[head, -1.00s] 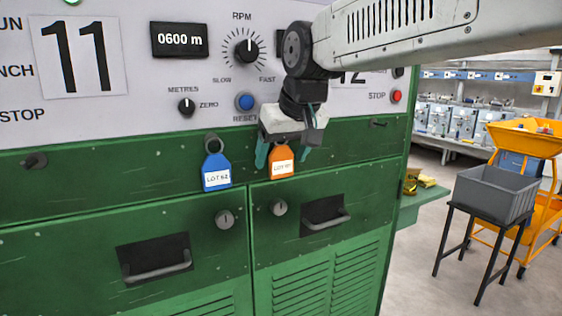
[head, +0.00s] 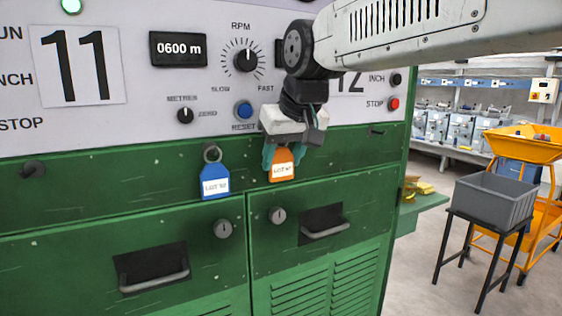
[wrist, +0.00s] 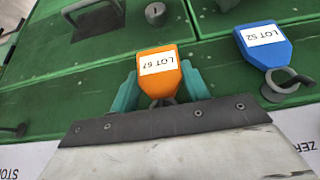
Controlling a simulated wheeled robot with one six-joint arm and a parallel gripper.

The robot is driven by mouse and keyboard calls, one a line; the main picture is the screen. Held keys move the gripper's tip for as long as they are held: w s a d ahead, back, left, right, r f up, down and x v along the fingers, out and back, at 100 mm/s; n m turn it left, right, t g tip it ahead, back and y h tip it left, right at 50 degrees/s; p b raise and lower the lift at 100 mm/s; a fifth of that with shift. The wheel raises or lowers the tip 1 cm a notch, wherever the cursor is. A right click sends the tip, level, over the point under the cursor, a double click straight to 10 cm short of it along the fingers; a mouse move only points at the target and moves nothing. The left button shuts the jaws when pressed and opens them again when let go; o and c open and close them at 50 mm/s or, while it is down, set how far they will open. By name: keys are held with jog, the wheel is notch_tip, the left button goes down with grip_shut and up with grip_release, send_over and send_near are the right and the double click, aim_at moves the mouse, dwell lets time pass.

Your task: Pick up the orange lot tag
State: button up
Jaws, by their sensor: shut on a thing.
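The orange lot tag (head: 282,166) hangs on the green front of the machine, below the white control panel. In the wrist view the orange tag (wrist: 158,68) shows a white label reading LOT 67. My gripper (head: 282,155) is shut on it, with one teal finger (wrist: 126,95) on each side of its upper part. The peg behind the tag's top is mostly hidden by my gripper. A blue lot tag (head: 215,180) hangs from a ring on its own peg to the left, apart from my gripper.
Below are two key locks (head: 223,229) and recessed drawer handles (head: 325,230). Knobs and buttons (head: 243,110) sit on the panel above. A grey crate (head: 490,200) on a black stand and a yellow cart (head: 530,145) are at the right.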

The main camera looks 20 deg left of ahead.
jog(key=s+d, duration=1.1)
jog(key=d, duration=0.2)
jog(key=shift+s, duration=0.15)
jog(key=shift+d, duration=0.1)
jog(key=shift+r, duration=0.25)
jog(key=shift+r, duration=0.6)
jog(key=s+d, duration=0.5)
jog(key=shift+d, duration=0.35)
jog(key=shift+w, duration=0.1)
